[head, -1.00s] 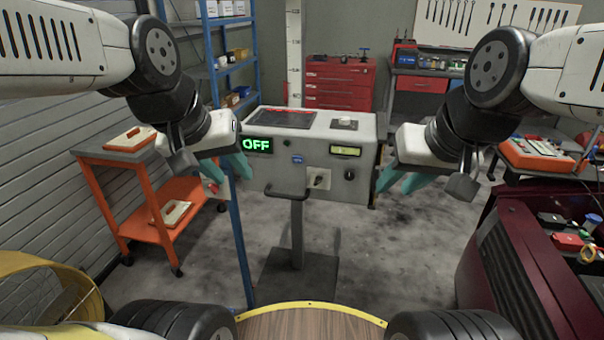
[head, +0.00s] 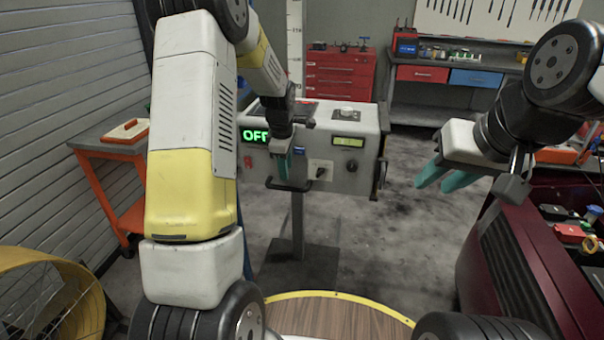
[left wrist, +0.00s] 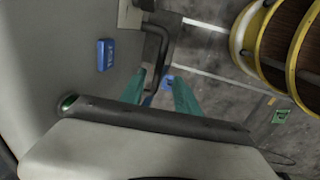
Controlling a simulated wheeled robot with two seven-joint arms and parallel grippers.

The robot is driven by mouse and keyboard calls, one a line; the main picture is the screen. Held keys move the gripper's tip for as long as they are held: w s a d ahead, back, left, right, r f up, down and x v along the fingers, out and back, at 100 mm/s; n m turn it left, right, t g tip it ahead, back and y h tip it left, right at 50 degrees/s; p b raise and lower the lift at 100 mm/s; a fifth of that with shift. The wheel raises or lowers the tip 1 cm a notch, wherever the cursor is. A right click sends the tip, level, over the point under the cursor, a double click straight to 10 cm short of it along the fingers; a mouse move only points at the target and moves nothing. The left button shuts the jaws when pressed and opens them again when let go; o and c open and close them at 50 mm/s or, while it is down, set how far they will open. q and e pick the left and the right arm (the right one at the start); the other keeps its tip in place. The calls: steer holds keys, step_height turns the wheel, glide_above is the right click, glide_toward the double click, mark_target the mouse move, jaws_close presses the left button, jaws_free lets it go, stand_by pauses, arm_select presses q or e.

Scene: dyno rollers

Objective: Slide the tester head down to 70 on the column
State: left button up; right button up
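The tester head (head: 350,172) is a grey box on a column (head: 298,228), with a green display (head: 256,134) starting "OF", its end hidden by my arm. A black handle (head: 292,187) sticks out of its front; it also shows in the left wrist view (left wrist: 158,52). The white scale (head: 295,45) rises behind the head; its numbers are too small to read. My left gripper (head: 283,166) is at the handle. In the left wrist view its teal fingers (left wrist: 160,92) stand apart, with the handle's bar seen between them. My right gripper (head: 445,176) is open and empty, right of the head.
An orange cart (head: 92,150) stands at the left behind my left arm. A yellow-rimmed fan-like drum (head: 50,262) is at the lower left. A dark red cabinet (head: 500,270) stands at the right. Floor between the head and the cabinet is clear.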

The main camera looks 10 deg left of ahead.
mark_target(288, 187)
arm_select(q)
steer(key=f, duration=0.2)
steer(key=w+f, duration=0.1)
steer(key=f, duration=0.4)
steer(key=shift+w+f, duration=0.3)
steer(key=shift+c, duration=0.5)
jaws_close()
stand_by(0.6)
